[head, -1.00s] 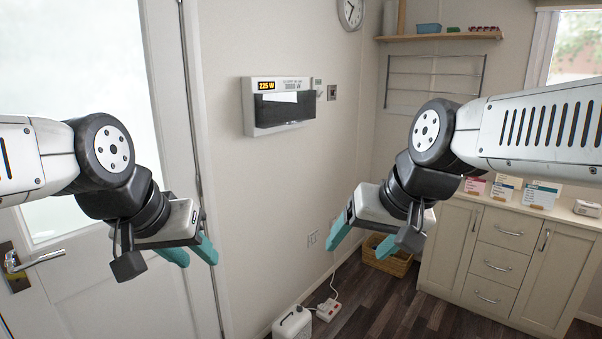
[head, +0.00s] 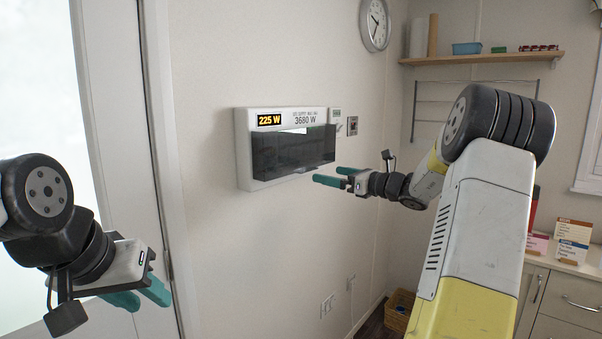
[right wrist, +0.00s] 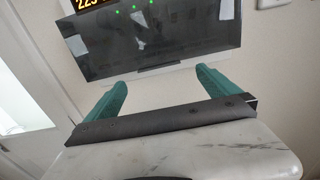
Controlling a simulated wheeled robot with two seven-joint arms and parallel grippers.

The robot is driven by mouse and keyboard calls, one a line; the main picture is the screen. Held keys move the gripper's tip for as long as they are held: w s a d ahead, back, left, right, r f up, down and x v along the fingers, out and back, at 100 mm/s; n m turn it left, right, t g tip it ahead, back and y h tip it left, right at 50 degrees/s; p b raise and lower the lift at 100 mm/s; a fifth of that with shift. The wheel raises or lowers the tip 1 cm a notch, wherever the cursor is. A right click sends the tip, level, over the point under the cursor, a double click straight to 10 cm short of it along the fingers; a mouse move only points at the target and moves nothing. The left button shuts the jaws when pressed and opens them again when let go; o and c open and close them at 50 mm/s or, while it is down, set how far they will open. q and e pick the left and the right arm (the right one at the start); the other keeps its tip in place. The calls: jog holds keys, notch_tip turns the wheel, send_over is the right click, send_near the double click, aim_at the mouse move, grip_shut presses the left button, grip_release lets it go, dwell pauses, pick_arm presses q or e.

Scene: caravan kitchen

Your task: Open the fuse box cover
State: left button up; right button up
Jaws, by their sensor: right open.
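The fuse box (head: 243,150) is a white wall unit with an orange "225 W" display and "3680 W" printed beside it. Its dark, glossy cover (head: 290,152) is down over the lower front. In the right wrist view the cover (right wrist: 150,45) lies ahead of the fingers, with a white strip of the box below it. My left gripper (head: 140,297) is at lower left by the door, seemingly empty.
A door with a pale pane (head: 100,150) stands at the left. A small switch plate (head: 352,126) is right of the box. A clock (head: 375,25), a shelf (head: 480,58) and a wire rack (head: 455,98) are further right. The wall below the box is clear down to the sockets.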

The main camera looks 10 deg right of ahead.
aim_at(310, 170)
jog(key=x, duration=0.7)
jog(key=shift+a, duration=0.1)
jog(key=shift+s, duration=0.1)
jog(key=c, duration=2)
